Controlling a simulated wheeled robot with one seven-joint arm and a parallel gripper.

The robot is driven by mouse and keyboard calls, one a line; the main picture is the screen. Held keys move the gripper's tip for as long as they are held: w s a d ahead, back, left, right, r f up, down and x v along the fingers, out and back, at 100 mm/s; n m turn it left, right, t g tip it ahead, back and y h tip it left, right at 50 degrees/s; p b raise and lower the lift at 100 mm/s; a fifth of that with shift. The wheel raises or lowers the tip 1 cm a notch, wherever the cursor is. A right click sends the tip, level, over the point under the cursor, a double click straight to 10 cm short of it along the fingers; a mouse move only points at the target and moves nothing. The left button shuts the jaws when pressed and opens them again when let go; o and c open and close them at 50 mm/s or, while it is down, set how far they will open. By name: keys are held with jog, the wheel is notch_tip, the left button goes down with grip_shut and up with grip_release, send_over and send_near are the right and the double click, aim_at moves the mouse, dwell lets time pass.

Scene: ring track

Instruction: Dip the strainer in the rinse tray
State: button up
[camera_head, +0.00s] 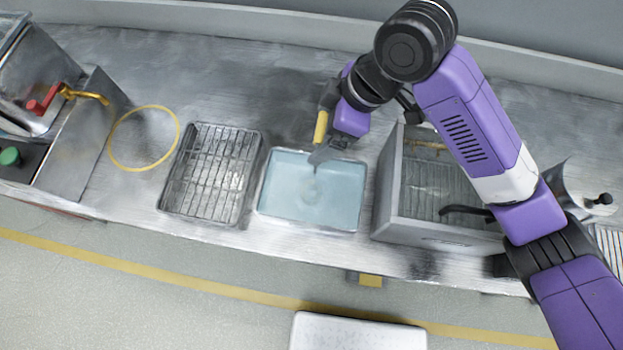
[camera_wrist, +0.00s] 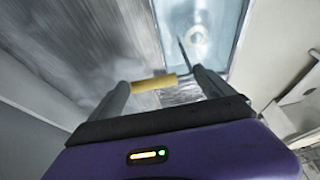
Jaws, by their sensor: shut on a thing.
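The rinse tray (camera_head: 285,211) is a shallow rectangular basin of pale blue water in the middle of the counter. My gripper (camera_head: 322,152) is above its back edge, pointing down. It is shut on the yellow handle of the strainer (camera_head: 321,127). In the wrist view, the yellow handle of the strainer (camera_wrist: 153,83) lies crosswise between the fingers of my gripper (camera_wrist: 162,80). A thin dark rod reaches toward the water of the rinse tray (camera_wrist: 176,18). A pale round shape shows in the water; I cannot tell whether it is the strainer's head or a ripple.
A wire rack tray (camera_head: 211,175) lies left of the rinse tray, with a yellow ring (camera_head: 144,137) on the counter beyond it. A grey open box (camera_head: 398,205) stands close on the right. A machine with a red lever (camera_head: 45,100) is at far left.

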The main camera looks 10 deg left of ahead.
jog(key=shift+r, duration=0.15)
jog(key=shift+r+p, duration=3.75)
jog(key=shift+r, duration=0.55)
notch_tip(320, 180, up, 4)
jog(key=p, duration=0.3)
